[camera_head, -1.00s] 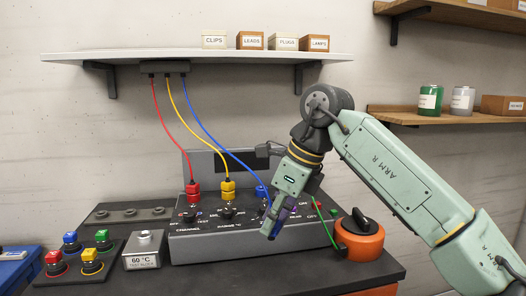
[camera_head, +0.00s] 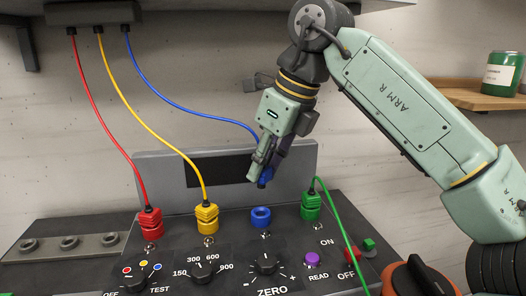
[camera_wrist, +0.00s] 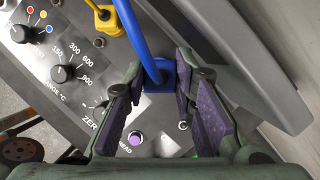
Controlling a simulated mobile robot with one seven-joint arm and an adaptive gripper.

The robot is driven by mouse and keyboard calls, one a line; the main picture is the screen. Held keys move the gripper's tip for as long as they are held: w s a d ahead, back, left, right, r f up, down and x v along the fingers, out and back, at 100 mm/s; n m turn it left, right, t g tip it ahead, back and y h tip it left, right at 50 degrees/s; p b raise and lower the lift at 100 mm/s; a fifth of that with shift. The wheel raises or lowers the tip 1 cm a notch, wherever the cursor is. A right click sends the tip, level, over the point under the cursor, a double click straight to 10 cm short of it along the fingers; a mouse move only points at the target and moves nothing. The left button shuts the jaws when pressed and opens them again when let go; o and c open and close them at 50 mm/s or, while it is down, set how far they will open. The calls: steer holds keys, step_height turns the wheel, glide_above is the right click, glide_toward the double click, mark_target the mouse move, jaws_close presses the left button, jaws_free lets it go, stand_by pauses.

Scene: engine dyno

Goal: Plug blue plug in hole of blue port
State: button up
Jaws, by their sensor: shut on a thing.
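My gripper (camera_head: 261,176) is shut on the blue plug (camera_head: 266,175) and holds it in the air above the console. In the wrist view the blue plug (camera_wrist: 160,78) sits between the finger pads, with the blue cable (camera_wrist: 134,32) running from it. The blue port (camera_head: 261,217) is a blue ring on the console, just below the plug in the head view, with a visible gap between them. I cannot make out the blue port in the wrist view. The fingers partly hide the plug in the head view.
Red (camera_head: 151,223), yellow (camera_head: 207,216) and green (camera_head: 311,206) plugs stand on the console in a row with the blue port. Knobs and a purple button (camera_head: 312,259) lie in front. The raised back panel (camera_head: 165,180) stands behind.

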mark_target(265, 182)
steer(key=shift+w, duration=0.1)
steer(key=shift+s+r, duration=0.15)
steer(key=shift+s, duration=0.05)
steer(key=shift+f, duration=0.2)
steer(key=shift+w+a+f, duration=0.1)
steer(key=shift+w+f, duration=0.05)
steer(key=shift+f, duration=0.2)
stand_by(0.5)
steer(key=shift+f, duration=0.15)
stand_by(0.8)
steer(key=shift+f+b, duration=1.2)
steer(key=shift+f, duration=0.55)
steer(key=shift+f+b, duration=0.65)
steer(key=shift+f, duration=0.3)
